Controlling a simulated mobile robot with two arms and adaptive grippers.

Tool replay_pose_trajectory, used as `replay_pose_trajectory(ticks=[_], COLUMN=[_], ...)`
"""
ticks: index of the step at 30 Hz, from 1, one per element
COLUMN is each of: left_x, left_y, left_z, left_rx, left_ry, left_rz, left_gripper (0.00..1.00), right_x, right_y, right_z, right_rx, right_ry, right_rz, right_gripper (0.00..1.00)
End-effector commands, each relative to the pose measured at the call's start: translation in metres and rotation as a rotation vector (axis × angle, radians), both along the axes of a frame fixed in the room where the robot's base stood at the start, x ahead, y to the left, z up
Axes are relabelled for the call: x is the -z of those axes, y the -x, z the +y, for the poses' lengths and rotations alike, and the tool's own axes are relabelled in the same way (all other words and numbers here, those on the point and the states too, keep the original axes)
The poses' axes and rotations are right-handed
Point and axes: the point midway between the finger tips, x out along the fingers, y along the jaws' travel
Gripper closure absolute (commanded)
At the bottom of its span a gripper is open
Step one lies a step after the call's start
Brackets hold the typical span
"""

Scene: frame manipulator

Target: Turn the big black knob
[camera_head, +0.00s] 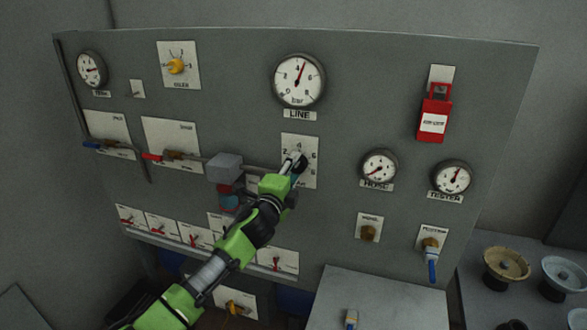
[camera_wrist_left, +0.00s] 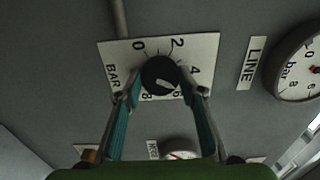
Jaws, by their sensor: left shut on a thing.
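The big black knob (camera_wrist_left: 160,73) sits on a white plate (camera_wrist_left: 118,57) marked 0, 2, 4, 6, 8 and BAR. In the left wrist view its light pointer mark lies toward the 6. My left gripper (camera_wrist_left: 168,92) has one finger on each side of the knob and is shut on it. In the head view my left gripper (camera_head: 294,164) reaches up to the knob (camera_head: 301,163) on the panel, and my fingers partly cover it. The right gripper is in neither view.
The LINE gauge (camera_head: 299,80) is above the knob. A grey block (camera_head: 223,167) juts from the panel left of my gripper. The HOSE gauge (camera_head: 379,166) is to the right. A red lock (camera_head: 433,118) hangs at upper right. Bowls (camera_head: 506,264) stand on a side table.

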Motion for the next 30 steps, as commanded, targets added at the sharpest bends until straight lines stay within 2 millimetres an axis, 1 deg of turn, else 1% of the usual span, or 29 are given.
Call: replay_pose_trajectory(ticks=[12,13,15,22,26,30], left_x=[0.0025,0.0026,0.0024,0.0011,0.0007,0.0007], left_y=[0.0001,0.0001,0.0001,0.0001,0.0008,0.0074], left_z=[0.0003,0.0003,0.0003,0.0001,0.0004,0.003], left_rx=[-0.001,-0.001,-0.001,0.0,0.0,-0.001], left_ry=[-0.009,-0.008,-0.008,-0.007,-0.007,-0.007], left_rz=[0.001,0.002,0.002,0.0,-0.001,-0.002], left_gripper=[0.86,0.62,0.47,0.47,0.47,0.47], right_x=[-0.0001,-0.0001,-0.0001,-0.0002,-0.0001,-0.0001], right_y=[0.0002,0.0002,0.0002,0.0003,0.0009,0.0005], right_z=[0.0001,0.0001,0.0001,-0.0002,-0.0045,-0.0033], right_rx=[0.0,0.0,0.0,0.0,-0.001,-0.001], right_ry=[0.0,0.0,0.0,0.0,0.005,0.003], right_rz=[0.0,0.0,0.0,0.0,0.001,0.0], right_gripper=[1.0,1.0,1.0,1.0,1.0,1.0])
